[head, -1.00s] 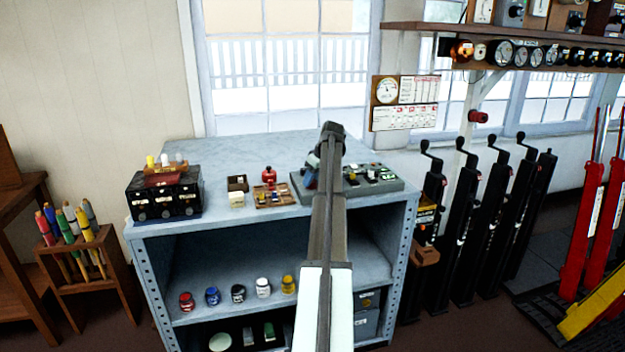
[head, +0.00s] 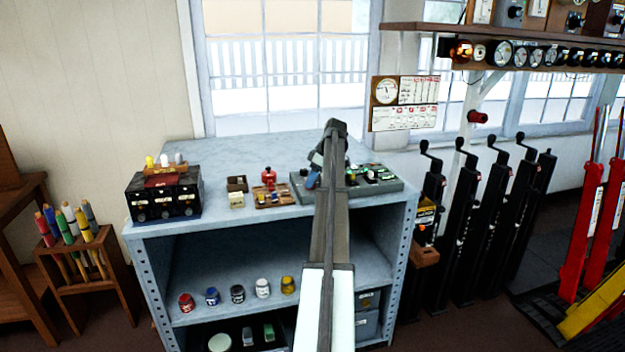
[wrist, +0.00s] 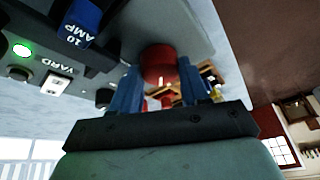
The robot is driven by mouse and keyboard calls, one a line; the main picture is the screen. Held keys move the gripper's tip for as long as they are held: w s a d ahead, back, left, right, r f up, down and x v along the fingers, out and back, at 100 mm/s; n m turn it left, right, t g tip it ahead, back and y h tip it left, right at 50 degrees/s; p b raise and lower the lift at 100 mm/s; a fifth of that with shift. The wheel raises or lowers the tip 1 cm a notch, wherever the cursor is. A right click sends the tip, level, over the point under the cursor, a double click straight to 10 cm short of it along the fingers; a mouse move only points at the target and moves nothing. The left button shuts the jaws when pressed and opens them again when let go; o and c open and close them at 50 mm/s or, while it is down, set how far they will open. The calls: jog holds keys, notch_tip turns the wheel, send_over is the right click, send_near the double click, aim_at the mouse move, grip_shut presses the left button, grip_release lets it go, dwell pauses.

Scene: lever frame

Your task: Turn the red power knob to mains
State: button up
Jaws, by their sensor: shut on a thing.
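The red power knob (wrist: 158,62) shows in the wrist view, rising from a grey panel (wrist: 195,30). My gripper (wrist: 160,80) has its two blue fingers on either side of the knob and is shut on it. Which setting the knob points to cannot be read. In the head view the control panel (head: 390,185) lies at the right end of the grey bench top. My gripper (head: 314,176) is over its left part, and my arm hides the knob there.
Beside the knob are a blue block marked 10 AMP (wrist: 82,22), a YARD label (wrist: 56,83) and a lit green lamp (wrist: 22,50). A small red item (head: 268,176) and a black box (head: 165,195) stand left on the bench. Black levers (head: 470,220) stand to the right.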

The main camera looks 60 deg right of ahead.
jog(key=o, duration=0.8)
jog(key=shift+c, duration=0.2)
jog(key=v, duration=1.3)
jog(key=shift+s+r, duration=0.2)
jog(key=shift+r, duration=0.15)
